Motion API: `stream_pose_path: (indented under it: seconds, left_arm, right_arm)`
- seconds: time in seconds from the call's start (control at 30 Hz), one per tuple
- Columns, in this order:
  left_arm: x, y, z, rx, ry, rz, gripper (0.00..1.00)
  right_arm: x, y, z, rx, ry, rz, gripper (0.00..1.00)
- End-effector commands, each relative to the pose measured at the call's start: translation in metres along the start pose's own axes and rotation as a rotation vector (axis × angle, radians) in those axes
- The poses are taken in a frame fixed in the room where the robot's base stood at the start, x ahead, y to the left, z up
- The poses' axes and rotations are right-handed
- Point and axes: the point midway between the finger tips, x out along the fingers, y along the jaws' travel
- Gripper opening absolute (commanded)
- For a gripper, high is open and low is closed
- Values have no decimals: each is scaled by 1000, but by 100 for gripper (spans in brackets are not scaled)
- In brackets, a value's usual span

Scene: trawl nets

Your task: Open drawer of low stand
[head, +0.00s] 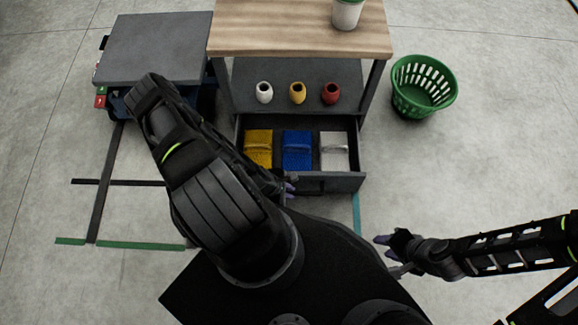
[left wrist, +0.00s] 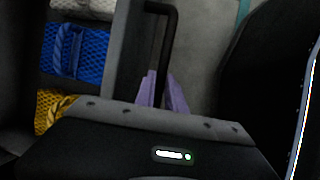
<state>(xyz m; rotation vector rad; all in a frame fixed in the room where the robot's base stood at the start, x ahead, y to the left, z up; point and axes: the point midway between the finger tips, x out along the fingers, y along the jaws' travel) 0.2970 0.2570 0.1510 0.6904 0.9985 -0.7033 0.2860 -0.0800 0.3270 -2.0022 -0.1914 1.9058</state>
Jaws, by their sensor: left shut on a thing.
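The low stand (head: 300,42) has a wooden top, a grey shelf and a drawer (head: 340,182) at the bottom. The drawer is pulled out toward me, and yellow, blue and white net bundles show inside it. My left gripper (head: 291,184) is at the drawer front, largely hidden by my arm in the head view. In the left wrist view, its purple fingers (left wrist: 163,92) are shut on the dark drawer handle (left wrist: 172,40). My right gripper (head: 384,252) is off to the right, away from the stand; its finger gap is too small to judge.
A white cup (head: 346,12) stands on the top. White, yellow and red small vases (head: 297,93) stand on the shelf. A green basket (head: 424,86) is on the floor at right. A grey-topped cart (head: 155,48) stands at left. Floor around the right arm is clear.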

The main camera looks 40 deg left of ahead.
Motion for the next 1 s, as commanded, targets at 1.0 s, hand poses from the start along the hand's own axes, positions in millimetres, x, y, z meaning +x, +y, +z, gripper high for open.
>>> stream_pose_path:
  seconds: [1.0]
  left_arm:
    - [-44, 1, 0, 0, 1, 1, 36]
  right_arm:
    - [-15, -9, 4, -5, -9, -4, 36]
